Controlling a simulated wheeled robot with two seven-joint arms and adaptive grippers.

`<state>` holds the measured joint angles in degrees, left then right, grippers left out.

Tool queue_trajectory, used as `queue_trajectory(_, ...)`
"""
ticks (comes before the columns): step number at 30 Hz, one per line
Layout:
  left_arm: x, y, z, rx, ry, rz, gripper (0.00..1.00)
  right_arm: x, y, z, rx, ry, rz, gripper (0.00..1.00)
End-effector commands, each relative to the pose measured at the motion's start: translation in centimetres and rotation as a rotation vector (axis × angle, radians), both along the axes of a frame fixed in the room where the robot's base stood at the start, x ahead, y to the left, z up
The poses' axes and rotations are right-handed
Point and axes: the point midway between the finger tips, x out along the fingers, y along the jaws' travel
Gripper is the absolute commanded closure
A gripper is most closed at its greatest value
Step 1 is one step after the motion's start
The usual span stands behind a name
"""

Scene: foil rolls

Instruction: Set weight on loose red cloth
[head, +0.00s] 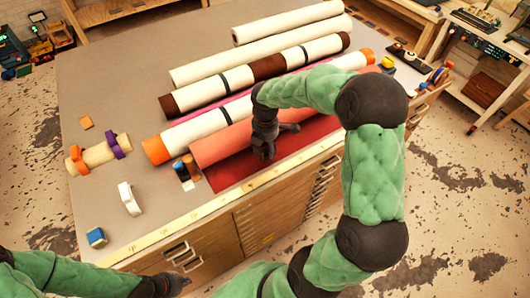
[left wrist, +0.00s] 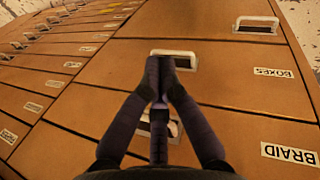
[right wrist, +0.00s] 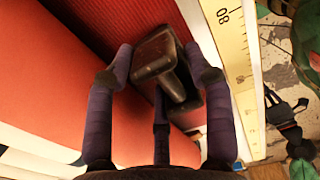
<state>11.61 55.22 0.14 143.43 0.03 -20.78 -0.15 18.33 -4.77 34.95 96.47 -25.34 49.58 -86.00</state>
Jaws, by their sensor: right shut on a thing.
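The loose red cloth (head: 228,178) lies at the table's front edge, unrolled from a salmon-red roll; it also shows in the right wrist view (right wrist: 176,18). My right gripper (head: 265,145) is over the cloth, near the front edge. In the right wrist view its fingers (right wrist: 160,72) are shut on a dark weight (right wrist: 155,55) with a bar-like handle. I cannot tell whether the weight touches the cloth. My left gripper (head: 180,284) is low in front of the drawers; in the left wrist view its fingers (left wrist: 160,68) are together and empty.
Several rolls (head: 260,75) lie across the table behind the cloth. A yellow ruler strip (head: 262,180) runs along the front edge. Small bottles (head: 183,170), a white object (head: 129,198) and a blue block (head: 96,238) stand at left. Drawers (head: 270,218) face me below.

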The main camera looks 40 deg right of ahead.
Motion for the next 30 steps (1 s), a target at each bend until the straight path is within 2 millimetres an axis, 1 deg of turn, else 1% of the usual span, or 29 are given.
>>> queue_trajectory(1, 0.0, 0.0, -0.3, 0.0, 0.0, 0.0, 1.0, 0.0, 0.1, -0.9, 0.0, 0.002, 0.0, 1.0)
queue_trajectory(3, 0.0, 0.0, -0.6, 0.0, 0.0, 0.0, 1.0, 0.0, 0.1, -2.0, 0.001, 0.002, 0.0, 1.0)
queue_trajectory(6, 0.0, 0.0, -0.7, 0.0, 0.0, 0.0, 1.0, 0.0, 0.1, -2.8, 0.001, 0.0, 0.0, 1.0)
queue_trajectory(14, 0.0, 0.0, -0.6, 0.0, 0.0, 0.0, 1.0, 0.1, 0.1, -2.8, 0.0, -0.002, 0.0, 1.0)
queue_trajectory(18, 0.0, 0.0, -0.8, 0.0, 0.0, 0.0, 1.0, 0.1, 0.1, -3.2, 0.0, -0.001, 0.0, 1.0)
queue_trajectory(19, 0.0, 0.0, -0.8, 0.0, 0.0, 0.0, 1.0, 0.0, 0.1, -3.2, 0.001, 0.001, 0.001, 0.39)
queue_trajectory(21, 0.0, 0.0, -0.8, 0.0, 0.0, 0.0, 1.0, 0.0, 0.1, -3.2, 0.001, 0.001, 0.001, 0.23)
queue_trajectory(30, 0.0, 0.0, -0.7, 0.0, 0.0, 0.0, 1.0, 0.0, 0.1, -3.1, 0.001, 0.001, 0.001, 0.23)
